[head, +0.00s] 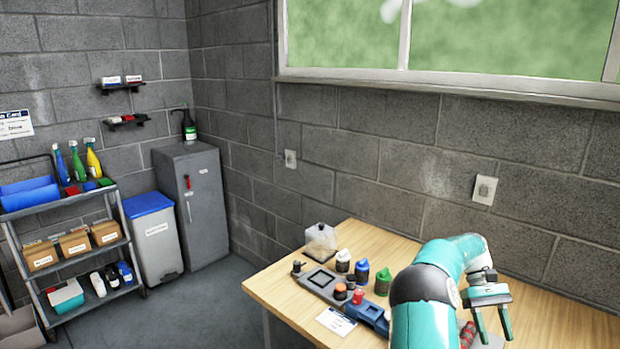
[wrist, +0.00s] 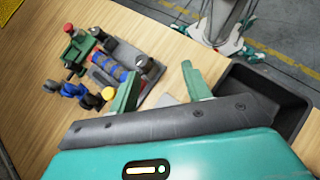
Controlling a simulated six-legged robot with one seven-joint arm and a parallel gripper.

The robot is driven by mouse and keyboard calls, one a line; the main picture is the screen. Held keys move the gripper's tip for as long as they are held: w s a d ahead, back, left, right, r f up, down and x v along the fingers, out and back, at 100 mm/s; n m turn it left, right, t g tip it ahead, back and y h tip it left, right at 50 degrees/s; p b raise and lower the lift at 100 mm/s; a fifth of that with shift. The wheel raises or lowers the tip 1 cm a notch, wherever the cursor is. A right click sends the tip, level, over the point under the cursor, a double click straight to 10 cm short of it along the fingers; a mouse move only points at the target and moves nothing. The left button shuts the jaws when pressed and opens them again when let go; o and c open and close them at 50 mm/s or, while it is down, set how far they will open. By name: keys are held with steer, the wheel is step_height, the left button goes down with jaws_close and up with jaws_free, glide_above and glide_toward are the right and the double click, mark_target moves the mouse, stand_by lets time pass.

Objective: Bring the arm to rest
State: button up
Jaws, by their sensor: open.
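My gripper (head: 494,322) is teal with green fingers and hangs over the right part of the wooden table (head: 268,285) in the head view. In the wrist view my gripper (wrist: 165,92) shows its two fingers spread apart with nothing between them. My teal arm is raised and bent over the table, and it hides part of the tabletop. A red item (head: 467,333) lies close to the gripper, partly hidden by the arm.
A grey tray (head: 312,283) with small bottles stands left of my arm. A dark bin (wrist: 262,98) shows at right in the wrist view. A window and block wall stand behind the table.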

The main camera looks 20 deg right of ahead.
steer(key=w+a+r+n+t+h, duration=0.15)
steer(key=a+r+t, duration=0.25)
steer(key=a+r, duration=0.55)
steer(key=w+a+r+t+h, duration=0.1)
steer(key=w+a+r+t, duration=0.25)
steer(key=a, duration=1.15)
steer(key=s+a+r+n+t, duration=0.1)
steer(key=s+a+t, duration=0.3)
steer(key=a, duration=0.7)
steer(key=s+a+n+t, duration=0.1)
steer(key=s+a+t, duration=0.3)
steer(key=a, duration=0.7)
steer(key=shift+s+r, duration=0.4)
steer(key=shift+s, duration=0.75)
steer(key=shift+a+h, duration=0.1)
steer(key=shift+h, duration=0.15)
steer(key=shift+c, duration=0.5)
steer(key=shift+c, duration=0.8)
